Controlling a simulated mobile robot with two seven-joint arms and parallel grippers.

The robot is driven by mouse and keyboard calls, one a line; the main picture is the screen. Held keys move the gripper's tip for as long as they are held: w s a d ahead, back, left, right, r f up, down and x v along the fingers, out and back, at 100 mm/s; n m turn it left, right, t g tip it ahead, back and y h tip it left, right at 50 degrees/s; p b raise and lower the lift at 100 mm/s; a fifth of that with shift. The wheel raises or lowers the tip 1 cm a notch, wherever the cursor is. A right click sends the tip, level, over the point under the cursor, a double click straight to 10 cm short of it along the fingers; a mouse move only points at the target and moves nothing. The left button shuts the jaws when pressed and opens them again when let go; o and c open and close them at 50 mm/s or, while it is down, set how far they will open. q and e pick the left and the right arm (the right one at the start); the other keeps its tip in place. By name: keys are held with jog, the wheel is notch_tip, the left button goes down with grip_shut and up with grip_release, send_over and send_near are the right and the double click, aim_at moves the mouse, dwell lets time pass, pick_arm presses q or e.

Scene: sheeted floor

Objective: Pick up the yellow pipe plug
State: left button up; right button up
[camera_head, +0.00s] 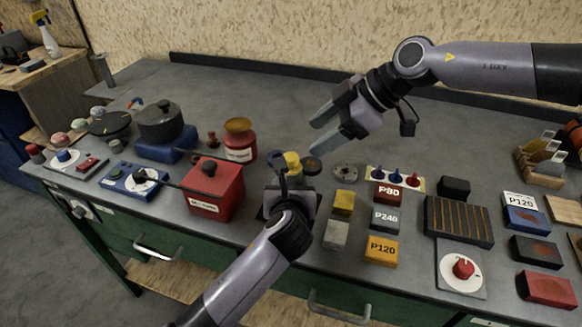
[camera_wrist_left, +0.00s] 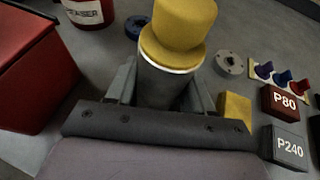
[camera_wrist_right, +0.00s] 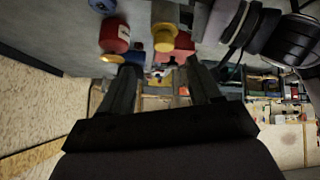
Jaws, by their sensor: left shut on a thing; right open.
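The yellow pipe plug (camera_head: 292,160) sits on the upper end of a grey pipe (camera_wrist_left: 163,85). In the left wrist view, the plug (camera_wrist_left: 182,30) has a wider rim against the pipe's pale edge. My left gripper (camera_head: 293,186) is shut on the pipe below the plug; its fingers (camera_wrist_left: 163,95) lie on either side of the pipe. The plug also shows in the right wrist view (camera_wrist_right: 165,38), beyond the fingers. My right gripper (camera_head: 321,133) is open and empty, in the air behind and right of the plug, not touching it.
A red box (camera_head: 213,190) and a red canister (camera_head: 239,140) stand left of the left gripper. Yellow and grey blocks (camera_head: 343,203), labelled sandpaper blocks (camera_head: 385,218) and a grey disc (camera_head: 345,172) lie to its right. The worktable's back middle (camera_head: 270,95) is clear.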

jog(key=w+a+r+n+h, duration=0.2)
jog(key=a+r+n+h, duration=0.2)
jog(key=a+n+h, duration=0.15)
jog(key=g+h, duration=0.2)
jog(key=h, duration=0.1)
send_over(291, 156)
jog(key=f, duration=0.5)
jog(key=shift+s+d, duration=0.3)
jog(key=shift+w+a+f, duration=0.15)
jog(key=shift+f, duration=1.2)
jog(key=shift+w+a+f, duration=0.15)
jog(key=shift+f, duration=1.15)
grip_shut()
